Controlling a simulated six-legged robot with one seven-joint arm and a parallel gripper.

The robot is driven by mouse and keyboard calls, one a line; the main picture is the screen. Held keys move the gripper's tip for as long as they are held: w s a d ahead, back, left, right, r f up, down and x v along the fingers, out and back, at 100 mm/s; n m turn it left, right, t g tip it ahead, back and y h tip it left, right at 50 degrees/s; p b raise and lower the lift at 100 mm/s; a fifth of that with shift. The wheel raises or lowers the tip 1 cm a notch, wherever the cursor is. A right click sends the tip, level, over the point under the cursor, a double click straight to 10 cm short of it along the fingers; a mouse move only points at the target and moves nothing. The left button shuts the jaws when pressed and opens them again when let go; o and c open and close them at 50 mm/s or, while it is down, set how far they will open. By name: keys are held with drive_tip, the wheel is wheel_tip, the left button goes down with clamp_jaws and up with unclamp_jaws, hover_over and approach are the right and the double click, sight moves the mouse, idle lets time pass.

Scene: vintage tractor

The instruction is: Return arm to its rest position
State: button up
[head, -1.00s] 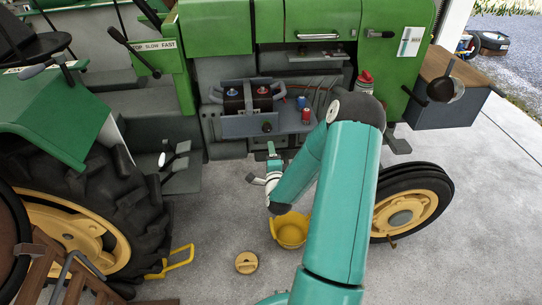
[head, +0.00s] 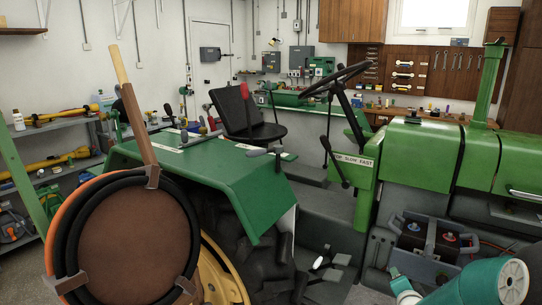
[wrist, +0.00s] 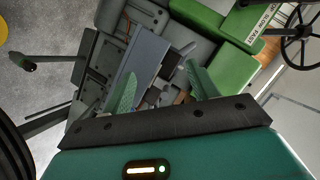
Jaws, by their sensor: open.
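My gripper (wrist: 161,92) shows in the wrist view with its two green fingers well apart and nothing between them. The tractor's grey side and green panels lie beyond the fingers, tilted in the picture. In the head view my teal arm (head: 480,285) shows only in the lower right corner, in front of the tractor's battery tray. I cannot make out the gripper's fingers there. The green tractor (head: 410,155) fills the middle and right of the head view.
A black battery box (head: 430,238) sits on the tractor's side close to my arm. Levers (head: 335,160), a steering wheel (head: 337,80) and a black seat (head: 245,110) stand up from the tractor. A round brown-faced object (head: 130,240) stands at near left. Shelves (head: 45,130) line the left wall.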

drive_tip(key=s+a+r+n+g+y, duration=0.3)
drive_tip(key=s+a+r+n+g, duration=0.2)
drive_tip(key=s+a+r+n, duration=0.9)
drive_tip(key=s+a+r+g, duration=0.1)
drive_tip(key=s+a, duration=0.3)
drive_tip(key=s, duration=0.3)
drive_tip(key=s+a+r+g+y, duration=0.1)
drive_tip(key=s+a, duration=0.4)
drive_tip(key=s, duration=0.1)
drive_tip(key=shift+s+r, duration=0.25)
drive_tip(key=shift+s, duration=0.1)
drive_tip(key=c, duration=0.5)
drive_tip(key=shift+d, duration=0.2)
